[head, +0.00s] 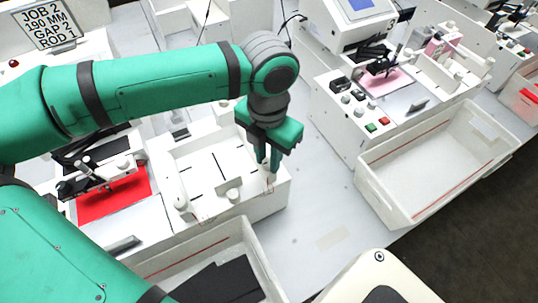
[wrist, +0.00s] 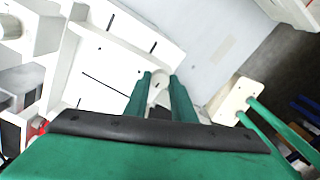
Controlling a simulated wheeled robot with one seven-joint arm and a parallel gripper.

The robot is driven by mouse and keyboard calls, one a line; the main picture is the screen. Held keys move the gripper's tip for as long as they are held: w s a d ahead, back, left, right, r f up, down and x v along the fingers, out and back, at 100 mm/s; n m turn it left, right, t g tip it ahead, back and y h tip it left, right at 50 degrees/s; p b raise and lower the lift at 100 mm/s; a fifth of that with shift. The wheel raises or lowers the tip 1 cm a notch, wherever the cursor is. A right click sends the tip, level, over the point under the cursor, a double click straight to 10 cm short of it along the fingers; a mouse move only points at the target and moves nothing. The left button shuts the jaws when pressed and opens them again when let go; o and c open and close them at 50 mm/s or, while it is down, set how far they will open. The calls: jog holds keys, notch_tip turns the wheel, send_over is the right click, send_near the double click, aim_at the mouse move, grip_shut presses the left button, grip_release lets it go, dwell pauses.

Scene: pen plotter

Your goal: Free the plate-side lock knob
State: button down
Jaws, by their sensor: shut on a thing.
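My gripper (head: 267,166) reaches down to the right end of the white plotter unit (head: 262,207). Its two green fingers are shut on a small white knob (head: 271,179) there. In the wrist view the knob (wrist: 160,82) shows between the fingertips (wrist: 161,80), and the fingers hide part of it. I take it for the plate-side lock knob; no label on it can be read. Whether it is turned locked or free cannot be told. The unit's white top has dark slots and lies left of the gripper.
Another white knob (head: 181,203) stands on the unit's left part, beside a red sheet (head: 113,194). A white bin (head: 244,236) with dark pieces is in front. A second plotter (head: 345,110) and an empty bin (head: 420,185) stand right. Bare table (head: 320,205) lies between.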

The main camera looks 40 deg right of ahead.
aim_at(268, 162)
jog(key=c, duration=2.5)
grip_release()
jog(key=shift+a+n, duration=0.1)
jog(key=shift+n, duration=0.2)
jog(key=shift+c, duration=0.2)
grip_shut()
jog(key=o, duration=1.1)
grip_release()
jog(key=shift+s, duration=0.1)
jog(key=shift+c, duration=0.2)
notch_tip(268, 162, up, 11)
jog(key=shift+f, duration=0.1)
